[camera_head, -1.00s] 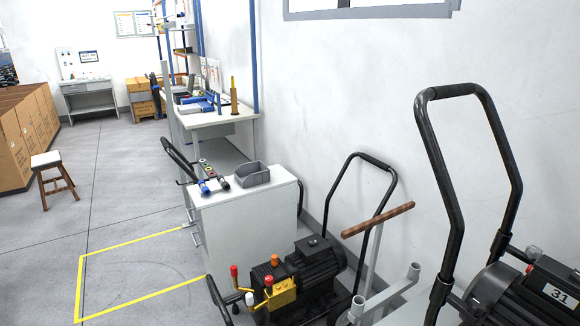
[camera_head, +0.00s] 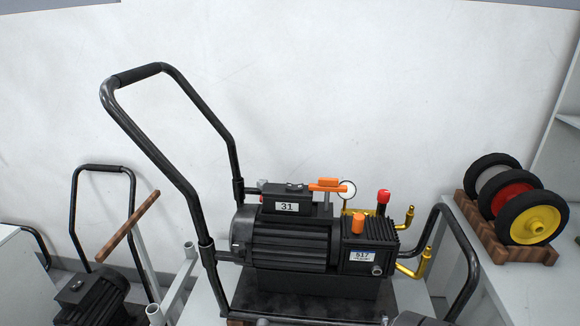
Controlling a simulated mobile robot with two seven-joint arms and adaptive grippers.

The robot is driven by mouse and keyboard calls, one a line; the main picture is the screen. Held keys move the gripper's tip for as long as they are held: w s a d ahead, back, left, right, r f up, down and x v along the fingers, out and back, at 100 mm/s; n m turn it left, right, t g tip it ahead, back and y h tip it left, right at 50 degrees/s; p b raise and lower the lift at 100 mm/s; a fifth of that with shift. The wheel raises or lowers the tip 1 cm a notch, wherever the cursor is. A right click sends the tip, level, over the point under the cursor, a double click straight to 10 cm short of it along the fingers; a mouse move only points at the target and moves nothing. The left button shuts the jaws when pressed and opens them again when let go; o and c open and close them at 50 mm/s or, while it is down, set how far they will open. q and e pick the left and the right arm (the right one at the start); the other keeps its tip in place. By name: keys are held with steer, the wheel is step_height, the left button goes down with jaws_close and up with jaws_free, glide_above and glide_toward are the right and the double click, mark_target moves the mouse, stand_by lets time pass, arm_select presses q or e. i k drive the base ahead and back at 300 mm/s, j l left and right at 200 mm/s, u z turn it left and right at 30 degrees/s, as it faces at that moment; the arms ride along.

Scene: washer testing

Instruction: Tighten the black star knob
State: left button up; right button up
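A pressure washer (camera_head: 290,245) with a black finned motor stands in the middle, tagged 31 on top and 517 on its pump block. A small round dark fitting (camera_head: 377,270) sits on the front of the block. I cannot tell if it is the black star knob, and I make out no clear star shape elsewhere. An orange lever (camera_head: 327,186), a gauge (camera_head: 347,189), an orange cap (camera_head: 358,222), a red knob (camera_head: 383,196) and brass pipes (camera_head: 411,268) are on the pump side.
A black tubular handle (camera_head: 160,160) rises at the washer's left, and a lower black bar (camera_head: 460,235) curves at its right. Wheels on a wooden rack (camera_head: 515,248) stand at right. Another black machine (camera_head: 92,300) and a wooden-topped bar (camera_head: 128,228) are at left.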

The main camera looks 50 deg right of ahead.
mark_target(238, 249)
steer(key=z, duration=1.8)
